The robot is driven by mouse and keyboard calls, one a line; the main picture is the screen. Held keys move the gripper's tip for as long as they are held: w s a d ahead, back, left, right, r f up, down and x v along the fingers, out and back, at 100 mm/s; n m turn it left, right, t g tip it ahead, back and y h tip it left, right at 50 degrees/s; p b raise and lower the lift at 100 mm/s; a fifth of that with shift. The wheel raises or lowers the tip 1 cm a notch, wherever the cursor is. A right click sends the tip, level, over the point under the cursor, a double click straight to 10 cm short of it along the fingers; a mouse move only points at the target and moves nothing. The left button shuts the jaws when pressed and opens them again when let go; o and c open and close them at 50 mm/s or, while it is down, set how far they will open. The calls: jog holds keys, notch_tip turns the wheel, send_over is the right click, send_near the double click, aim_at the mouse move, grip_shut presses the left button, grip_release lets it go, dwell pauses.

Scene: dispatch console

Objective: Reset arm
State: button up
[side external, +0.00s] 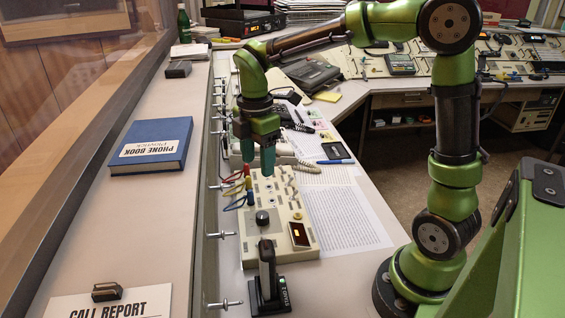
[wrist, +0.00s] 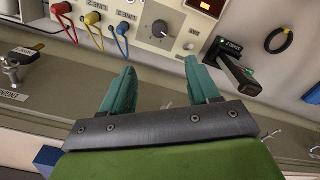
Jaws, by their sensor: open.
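My gripper (side external: 257,158) points down above the beige control panel (side external: 262,188) in the side view. In the wrist view its two teal fingers (wrist: 163,90) are apart, with nothing between them. The panel (wrist: 131,12) there shows a dark round knob (wrist: 159,29) just beyond the fingertips. Red (wrist: 62,8), yellow (wrist: 92,18) and blue (wrist: 122,28) plugs with cables sit in the panel at the upper left. A black lever on a base (wrist: 229,62) stands right of the fingers; it also shows upright at the panel's near end in the side view (side external: 267,272).
A blue phone book (side external: 152,146) and a call report sheet (side external: 112,303) lie on the left ledge. Metal toggle fittings (side external: 222,235) stick out along the ledge's edge. Printed paper (side external: 345,215), a blue pen (side external: 336,161) and a phone handset (side external: 296,164) lie right of the panel.

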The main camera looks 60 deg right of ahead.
jog(key=s+r+m+t+y, duration=0.1)
jog(key=s+r+m+t, duration=0.1)
jog(key=s+m, duration=0.5)
jog(key=s+r+m+t+y, duration=0.1)
jog(key=s+r+m+t, duration=0.2)
jog(key=m, duration=0.9)
jog(key=s+a+t, duration=0.1)
jog(key=s+t, duration=0.1)
jog(key=s, duration=0.2)
